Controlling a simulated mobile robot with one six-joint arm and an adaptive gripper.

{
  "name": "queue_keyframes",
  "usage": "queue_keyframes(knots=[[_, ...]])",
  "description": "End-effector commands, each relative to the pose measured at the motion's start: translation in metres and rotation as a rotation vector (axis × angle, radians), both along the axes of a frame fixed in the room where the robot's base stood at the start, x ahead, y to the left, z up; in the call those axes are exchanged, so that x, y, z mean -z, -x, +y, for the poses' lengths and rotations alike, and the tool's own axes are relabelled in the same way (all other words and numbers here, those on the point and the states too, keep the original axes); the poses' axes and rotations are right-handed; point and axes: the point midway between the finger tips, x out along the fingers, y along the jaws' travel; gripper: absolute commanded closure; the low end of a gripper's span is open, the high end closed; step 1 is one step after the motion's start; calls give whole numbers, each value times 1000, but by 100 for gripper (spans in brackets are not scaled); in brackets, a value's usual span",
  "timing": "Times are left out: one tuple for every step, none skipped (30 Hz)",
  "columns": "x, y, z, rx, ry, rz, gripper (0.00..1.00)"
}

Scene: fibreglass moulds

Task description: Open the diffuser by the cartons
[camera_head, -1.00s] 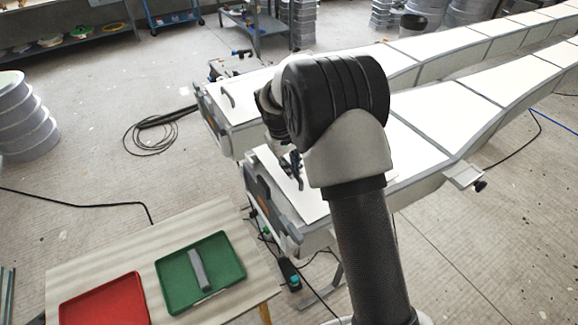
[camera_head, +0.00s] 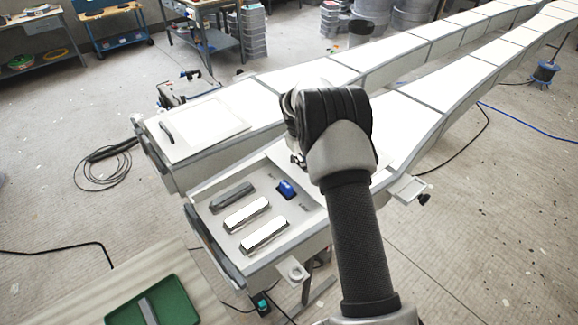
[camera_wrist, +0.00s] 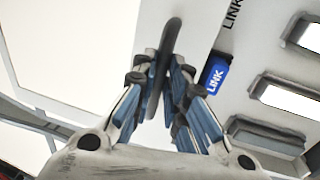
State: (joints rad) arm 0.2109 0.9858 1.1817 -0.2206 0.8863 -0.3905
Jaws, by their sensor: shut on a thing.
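A white diffuser panel (camera_wrist: 197,28) with a dark upright handle (camera_wrist: 169,40) covers part of the nearer long white unit (camera_head: 425,120). My gripper (camera_wrist: 162,66) is shut on that handle. In the head view my arm hides the gripper and most of this panel. The uncovered end is a shallow bay (camera_head: 222,250). I cannot make out any cartons for certain.
A second panel with a handle (camera_head: 167,131) lies on the farther unit, left of my arm. A table (camera_head: 185,285) with a green tray (camera_head: 178,300) stands at lower left. Coiled cable (camera_head: 103,165) lies on the floor. Stacked containers (camera_head: 253,40) stand behind.

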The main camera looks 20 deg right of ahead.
Motion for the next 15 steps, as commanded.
queue_keyframes(knots=[[-1,-1,-9,3,0,0,100],[-1,-1,-12,3,0,0,100],[0,-1,-16,2,0,1,100],[0,-2,-19,1,0,1,100],[0,-2,-21,1,0,1,100],[-1,-2,-23,1,0,0,100],[-1,-3,-24,1,0,0,100],[-1,-3,-26,1,0,0,100],[-1,-3,-27,1,0,0,100],[-1,-3,-27,1,0,0,100],[0,-3,-27,0,0,0,100],[0,-3,-27,0,0,0,100],[0,-3,-27,0,0,0,100],[0,-3,-27,0,0,0,100],[0,-3,-27,0,0,-1,100]])
